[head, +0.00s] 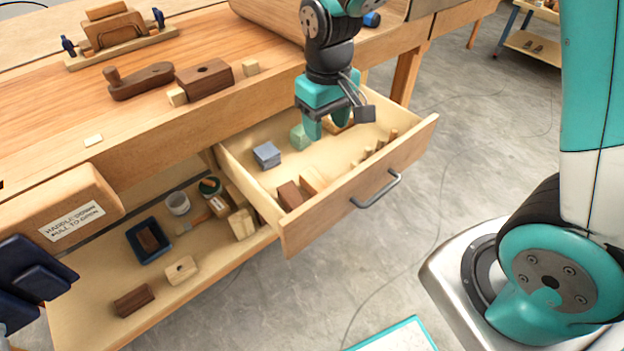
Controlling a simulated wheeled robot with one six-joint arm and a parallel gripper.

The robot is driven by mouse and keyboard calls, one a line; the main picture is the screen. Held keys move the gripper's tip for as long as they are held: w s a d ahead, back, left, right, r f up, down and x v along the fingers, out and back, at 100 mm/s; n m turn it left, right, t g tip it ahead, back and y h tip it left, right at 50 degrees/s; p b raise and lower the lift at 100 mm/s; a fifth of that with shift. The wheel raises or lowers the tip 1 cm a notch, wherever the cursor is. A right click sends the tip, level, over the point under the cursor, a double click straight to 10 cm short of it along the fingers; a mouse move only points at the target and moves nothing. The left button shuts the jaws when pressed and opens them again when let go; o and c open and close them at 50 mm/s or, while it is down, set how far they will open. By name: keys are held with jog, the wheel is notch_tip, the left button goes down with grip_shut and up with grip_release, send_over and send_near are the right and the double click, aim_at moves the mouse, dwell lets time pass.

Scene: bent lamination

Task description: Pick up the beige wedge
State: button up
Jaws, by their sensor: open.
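My gripper (328,127) is open and points down into the pulled-out drawer (362,171). A tan piece (338,127) shows between and behind its fingers, partly hidden by them; I cannot tell whether they touch it. A light beige piece (314,181) lies near the drawer front, beside a dark brown block (289,196). I cannot tell for sure which of these two pale pieces is the beige wedge.
Several small pegs (381,143) stand along the drawer's right side. The workbench top (200,50) overhangs the drawer's back. A lower shelf (205,262) holds a blue tray (149,239), a white cup and wooden blocks.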

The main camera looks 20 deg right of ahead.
aim_at(319, 182)
jog(key=f, duration=0.5)
jog(key=f+b, duration=0.1)
jog(key=f, duration=0.5)
jog(key=a+f+b, duration=0.1)
jog(key=f, duration=0.4)
jog(key=shift+f, duration=0.35)
jog(key=shift+c, duration=0.2)
jog(key=c, duration=0.7)
